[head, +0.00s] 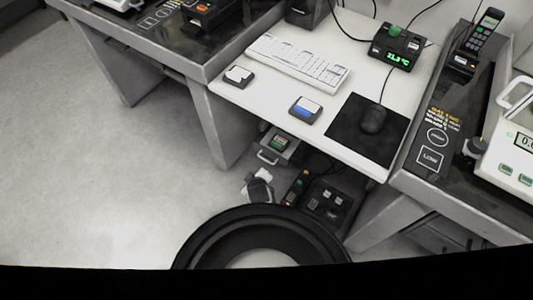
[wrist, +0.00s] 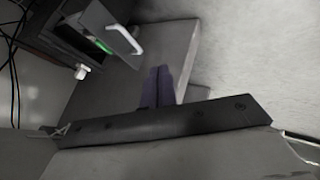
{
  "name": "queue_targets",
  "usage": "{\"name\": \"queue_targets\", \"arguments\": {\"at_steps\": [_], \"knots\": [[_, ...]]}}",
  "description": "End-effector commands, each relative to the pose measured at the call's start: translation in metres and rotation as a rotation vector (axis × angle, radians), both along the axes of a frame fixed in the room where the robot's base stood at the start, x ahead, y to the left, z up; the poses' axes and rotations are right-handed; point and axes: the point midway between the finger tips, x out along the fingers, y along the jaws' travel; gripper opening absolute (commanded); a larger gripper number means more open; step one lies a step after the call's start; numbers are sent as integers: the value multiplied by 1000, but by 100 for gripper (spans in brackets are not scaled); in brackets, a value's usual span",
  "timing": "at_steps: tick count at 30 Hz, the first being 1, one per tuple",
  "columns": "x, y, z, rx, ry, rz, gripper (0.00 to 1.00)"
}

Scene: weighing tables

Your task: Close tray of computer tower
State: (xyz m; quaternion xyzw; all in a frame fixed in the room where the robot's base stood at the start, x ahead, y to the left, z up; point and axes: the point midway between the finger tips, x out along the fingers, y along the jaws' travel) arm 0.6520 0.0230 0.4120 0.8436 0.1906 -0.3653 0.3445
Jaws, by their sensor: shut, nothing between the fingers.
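The dark computer tower (wrist: 75,35) stands at the upper left of the wrist view, with a green glow on its front. In the head view the tower (head: 283,143) is under the white tabletop, partly hidden, with the tray (head: 267,157) jutting out toward the lower left. My gripper (wrist: 159,72) shows as two dark purple fingers shut together and empty. The fingers are apart from the tray, to its lower right in the wrist view.
A white table (head: 330,115) with keyboard (head: 298,63), mouse (head: 373,118) and mouse pad (head: 350,128) stands above the tower. Dark-topped tables (head: 185,50) flank it. Cables hang beside the tower. Open floor (head: 110,180) lies to the left.

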Motion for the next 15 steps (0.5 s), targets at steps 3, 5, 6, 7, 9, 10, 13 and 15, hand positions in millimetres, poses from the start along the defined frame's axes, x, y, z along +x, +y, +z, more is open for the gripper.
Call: {"name": "queue_targets", "arguments": {"at_steps": [3, 5, 6, 7, 9, 10, 13, 15], "knots": [[-9, -14, -13, -24, 35, -9, 0], [-7, -15, -17, -25, 38, -10, 0], [-4, -15, -20, -25, 36, -10, 0], [-2, -15, -22, -24, 36, -11, 0], [5, -13, -30, -23, 35, -10, 0], [8, -12, -34, -23, 36, -9, 0], [21, -11, -49, -21, 35, -10, 0], [30, -11, -59, -21, 34, -10, 0]]}}
